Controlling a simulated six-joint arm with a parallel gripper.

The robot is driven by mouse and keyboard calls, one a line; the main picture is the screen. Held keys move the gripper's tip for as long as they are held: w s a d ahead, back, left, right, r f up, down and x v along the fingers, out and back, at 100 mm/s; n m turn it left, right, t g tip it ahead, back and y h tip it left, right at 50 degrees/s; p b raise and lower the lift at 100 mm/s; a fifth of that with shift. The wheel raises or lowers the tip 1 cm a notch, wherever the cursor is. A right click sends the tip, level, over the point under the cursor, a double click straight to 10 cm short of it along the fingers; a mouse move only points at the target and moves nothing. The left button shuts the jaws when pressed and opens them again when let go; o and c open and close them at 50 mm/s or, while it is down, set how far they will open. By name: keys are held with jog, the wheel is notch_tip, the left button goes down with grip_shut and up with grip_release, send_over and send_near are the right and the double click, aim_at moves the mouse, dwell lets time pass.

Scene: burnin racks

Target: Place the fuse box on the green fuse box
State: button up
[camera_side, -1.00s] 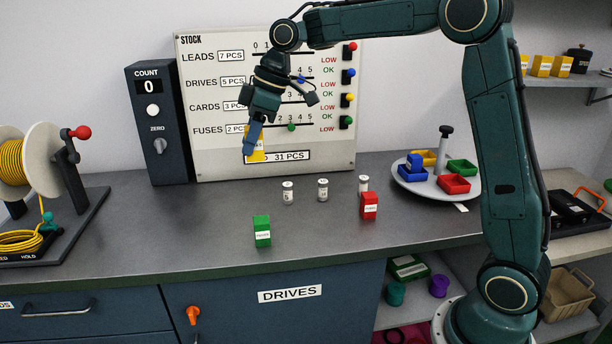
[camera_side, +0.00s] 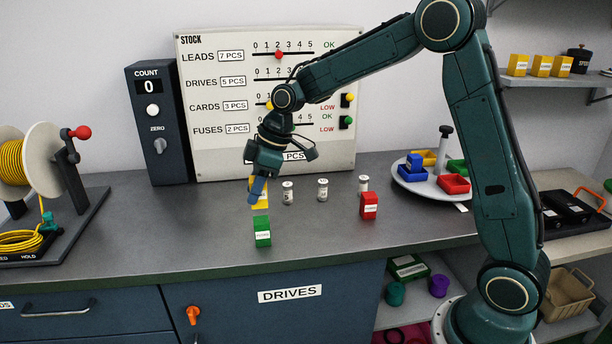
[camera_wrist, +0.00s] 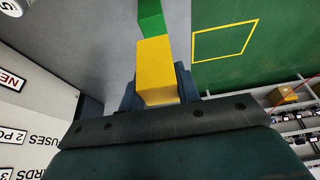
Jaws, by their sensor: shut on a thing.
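The green fuse box (camera_side: 262,232) stands upright on the bench near its front edge. My gripper (camera_side: 257,192) is shut on a yellow fuse box (camera_side: 264,198) and holds it upright, just above the green one in the side view. Whether the two touch is hard to tell. In the wrist view the yellow box (camera_wrist: 157,72) sits between the fingers, and the green box (camera_wrist: 152,20) shows beyond its end, partly hidden. My fingers cover part of the yellow box in the side view.
A red fuse box (camera_side: 369,206) stands to the right, near several small white jars (camera_side: 322,190). A round tray (camera_side: 410,184) with coloured bins is further right. A cable reel (camera_side: 28,155) stands at the left. The bench between reel and green box is clear.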

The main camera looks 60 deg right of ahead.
jog(key=shift+f, duration=1.95)
jog(key=shift+f, duration=0.15)
jog(key=o, duration=1)
jog(key=shift+c, duration=0.2)
jog(key=v, duration=1.2)
jog(key=shift+r, duration=0.2)
jog(key=shift+s, duration=0.1)
